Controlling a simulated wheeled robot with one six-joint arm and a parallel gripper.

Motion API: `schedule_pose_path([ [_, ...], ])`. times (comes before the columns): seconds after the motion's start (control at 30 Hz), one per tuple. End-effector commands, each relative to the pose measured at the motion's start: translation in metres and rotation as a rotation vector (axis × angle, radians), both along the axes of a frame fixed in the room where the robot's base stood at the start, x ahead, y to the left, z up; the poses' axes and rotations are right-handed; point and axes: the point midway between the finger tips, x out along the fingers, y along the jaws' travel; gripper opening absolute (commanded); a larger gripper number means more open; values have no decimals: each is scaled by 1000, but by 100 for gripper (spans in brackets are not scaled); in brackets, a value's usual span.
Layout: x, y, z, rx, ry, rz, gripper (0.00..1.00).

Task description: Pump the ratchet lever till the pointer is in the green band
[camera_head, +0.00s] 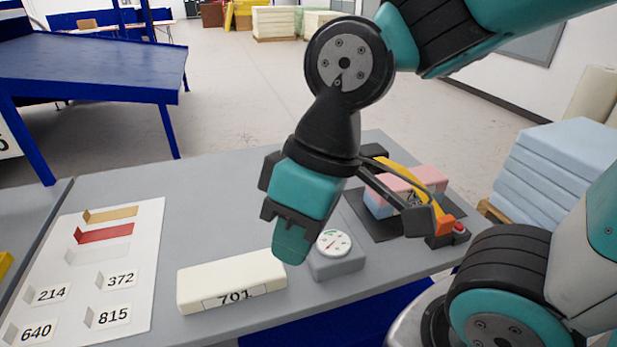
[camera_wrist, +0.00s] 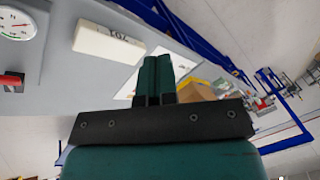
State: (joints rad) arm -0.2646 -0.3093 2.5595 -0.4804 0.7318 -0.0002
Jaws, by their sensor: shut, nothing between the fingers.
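A round white dial gauge (camera_head: 333,243) with a red pointer stands on a grey block at the table's front. The dial also shows at the left of the wrist view (camera_wrist: 15,25). My gripper (camera_head: 289,252) points down, just left of the gauge. Its fingers (camera_wrist: 155,80) are shut and empty.
A cream foam block marked 701 (camera_head: 232,282) lies left of my gripper. A white card with colour strips and numbers (camera_head: 90,262) lies further left. An orange part with a red button (camera_head: 458,228) is at the press's right. The table behind the cream block is clear.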

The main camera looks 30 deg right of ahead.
Motion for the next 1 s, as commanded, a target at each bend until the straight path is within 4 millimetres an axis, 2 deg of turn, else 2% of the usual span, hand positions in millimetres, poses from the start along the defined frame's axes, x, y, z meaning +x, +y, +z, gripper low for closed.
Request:
schedule_pose_path([
  [0.37, 5, -1, 3, -2, -4, 3, 0],
  [0.47, 28, -7, 10, -14, -18, 17, 0],
  [0.57, 71, -24, 18, -40, -51, 55, 0],
  [0.67, 124, -56, 17, -86, -92, 115, 0],
  [0.7, 144, -73, 13, -107, -108, 144, 0],
  [0.8, 183, -118, -4, -162, -135, 226, 0],
  [0.9, 206, -162, -26, -213, -147, 307, 0],
  [1.0, 216, -195, -46, -249, -150, 376, 0],
])
